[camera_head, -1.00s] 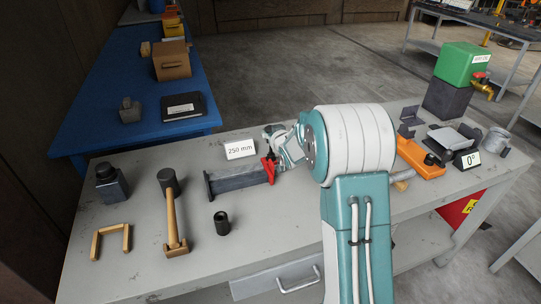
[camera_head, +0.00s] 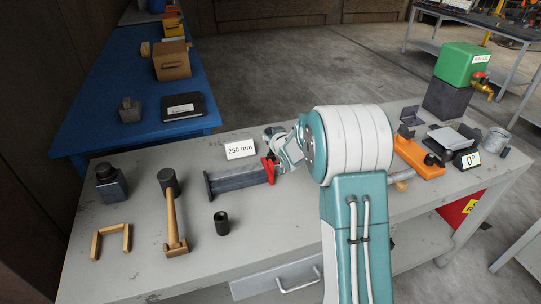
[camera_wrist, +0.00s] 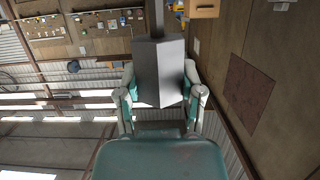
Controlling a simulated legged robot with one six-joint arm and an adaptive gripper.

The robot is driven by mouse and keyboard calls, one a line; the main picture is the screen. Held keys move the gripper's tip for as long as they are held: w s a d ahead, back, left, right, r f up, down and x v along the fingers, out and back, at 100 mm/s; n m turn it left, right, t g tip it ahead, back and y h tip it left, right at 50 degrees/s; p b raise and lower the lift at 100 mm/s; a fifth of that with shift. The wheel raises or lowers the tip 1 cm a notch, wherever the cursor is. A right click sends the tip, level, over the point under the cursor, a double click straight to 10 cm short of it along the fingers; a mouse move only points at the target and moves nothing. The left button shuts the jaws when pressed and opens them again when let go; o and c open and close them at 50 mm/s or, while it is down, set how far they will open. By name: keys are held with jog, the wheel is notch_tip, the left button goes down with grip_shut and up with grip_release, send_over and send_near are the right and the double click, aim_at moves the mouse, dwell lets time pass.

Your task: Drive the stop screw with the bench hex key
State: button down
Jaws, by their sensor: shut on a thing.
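In the wrist view my gripper (camera_wrist: 160,92) is shut on a dark grey block-shaped handle with a thin shaft running out past the top edge, which I take to be the hex key (camera_wrist: 158,62). In the head view my gripper (camera_head: 283,147) is behind my large arm joint, close to a red part (camera_head: 269,168) at the right end of a dark steel bar fixture (camera_head: 238,181). The held key is not clear there, and its tip is out of the wrist view. I cannot make out the stop screw or whether the key touches it.
A "250 mm" card (camera_head: 240,149) stands behind the fixture. A mallet (camera_head: 173,215), a black cylinder (camera_head: 221,222) and a wooden bracket (camera_head: 111,240) lie left on the grey bench (camera_head: 140,215). An orange block (camera_head: 418,157) and a "0°" card (camera_head: 467,160) are right.

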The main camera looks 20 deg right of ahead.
jog(key=shift+f, duration=0.15)
jog(key=shift+c, duration=0.7)
grip_release()
jog(key=shift+o, duration=0.7)
